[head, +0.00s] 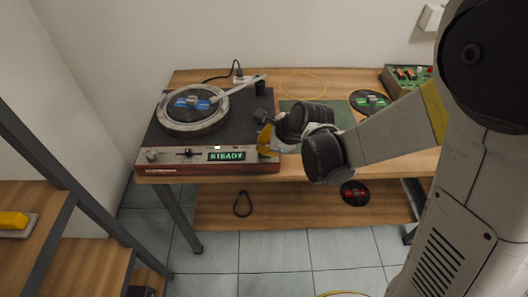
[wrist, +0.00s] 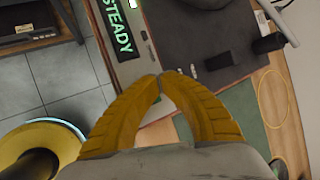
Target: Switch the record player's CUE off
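The record player (head: 236,125) stands on the left of the wooden table, with a blue-labelled record (head: 193,102) on its platter. Its front panel carries a knob (head: 151,155), a slider (head: 187,153), a small lit button (head: 217,148) and a green display reading STEADY (head: 227,156). The display also shows in the wrist view (wrist: 118,28). My gripper (head: 265,140) is at the player's front right corner. In the wrist view its yellow fingertips (wrist: 160,80) meet, with nothing seen between them, over the panel's right end. I cannot make out a CUE marking; the fingers cover part of that end.
The tonearm (head: 238,86) lies at the player's back right. A green mat (head: 335,113), another record (head: 369,101) and a green circuit box (head: 405,78) are to the right on the table. A lower shelf (head: 290,208) holds a red-labelled record (head: 354,193).

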